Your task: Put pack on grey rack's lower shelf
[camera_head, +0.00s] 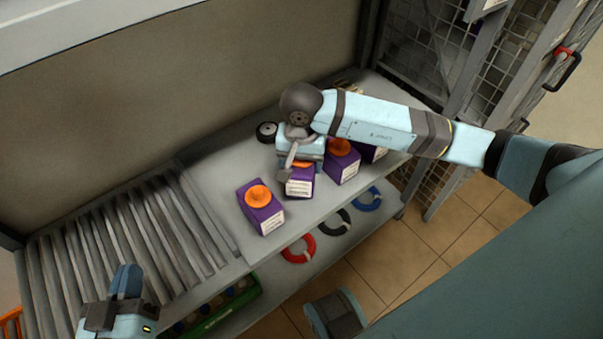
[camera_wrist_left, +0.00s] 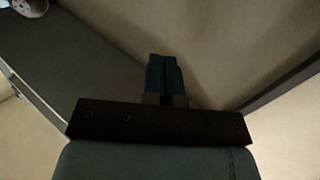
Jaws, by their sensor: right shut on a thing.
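My right gripper (camera_head: 293,170) reaches down onto a purple pack (camera_head: 299,187) with an orange knob and is shut on it. The gripper hides most of the knob. The pack is at the front of a grey worktop (camera_head: 228,155); I cannot tell if it touches the surface. Similar purple packs stand on both sides: one to the left (camera_head: 264,219), one to the right (camera_head: 343,168), and another partly behind my arm (camera_head: 374,153). My left gripper (camera_head: 127,281) is at the lower left, empty; its fingers (camera_wrist_left: 164,74) are together in the left wrist view. I cannot single out the grey rack for certain.
A roller section (camera_head: 130,225) adjoins the worktop. Below are a lower shelf (camera_head: 265,305), red (camera_head: 299,249), black (camera_head: 336,222) and blue rings (camera_head: 368,199), and a green crate (camera_head: 222,312). A black wheel-like object (camera_head: 266,132) lies behind. A mesh cage (camera_head: 430,55) stands right.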

